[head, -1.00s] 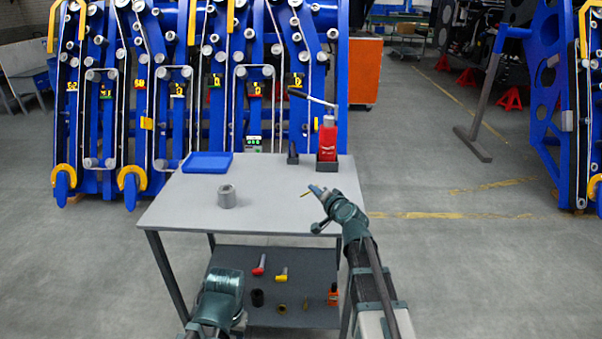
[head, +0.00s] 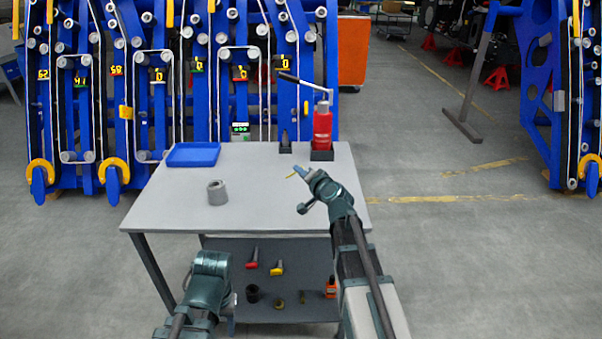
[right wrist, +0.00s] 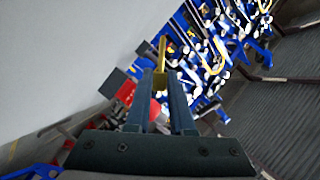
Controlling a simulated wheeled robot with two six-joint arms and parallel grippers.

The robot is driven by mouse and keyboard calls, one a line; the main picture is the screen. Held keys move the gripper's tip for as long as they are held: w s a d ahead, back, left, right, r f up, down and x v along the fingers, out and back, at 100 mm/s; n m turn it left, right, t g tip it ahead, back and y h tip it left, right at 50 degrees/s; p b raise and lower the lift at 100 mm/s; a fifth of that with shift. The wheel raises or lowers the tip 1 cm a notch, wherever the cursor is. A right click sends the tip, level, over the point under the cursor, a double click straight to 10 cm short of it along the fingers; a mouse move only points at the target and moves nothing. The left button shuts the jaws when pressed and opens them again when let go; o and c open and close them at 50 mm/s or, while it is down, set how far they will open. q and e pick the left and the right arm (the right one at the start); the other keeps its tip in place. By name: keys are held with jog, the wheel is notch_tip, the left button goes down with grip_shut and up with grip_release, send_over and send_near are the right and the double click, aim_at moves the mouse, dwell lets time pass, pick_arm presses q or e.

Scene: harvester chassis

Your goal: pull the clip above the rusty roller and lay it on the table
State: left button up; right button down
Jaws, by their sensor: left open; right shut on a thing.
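My right gripper (head: 303,176) is shut on a small thin yellow clip (head: 291,176), held over the right part of the grey table (head: 255,205). In the right wrist view the clip (right wrist: 162,55) sticks out from between the two dark fingers (right wrist: 161,88). I cannot tell how high it is above the table top. My left gripper (head: 212,264) is low in front of the table, empty; its fingers are mostly hidden. I cannot make out the rusty roller among the rollers of the blue chassis (head: 155,100).
On the table stand a blue tray (head: 194,154), a grey metal cylinder (head: 217,192), a red bottle jack (head: 322,128) and a small dark stand (head: 285,143). The table's middle is clear. Small tools and parts lie on the lower shelf (head: 310,255). An orange cabinet (head: 353,50) stands behind.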

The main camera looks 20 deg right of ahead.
notch_tip(320, 180, down, 8)
jog(key=b, duration=0.7)
pick_arm(q)
notch_tip(320, 180, down, 8)
pick_arm(e)
jog(key=c, duration=0.7)
grip_release()
jog(key=shift+r, duration=0.1)
pick_arm(q)
jog(key=shift+r, duration=0.1)
pick_arm(e)
jog(key=shift+s, duration=0.15)
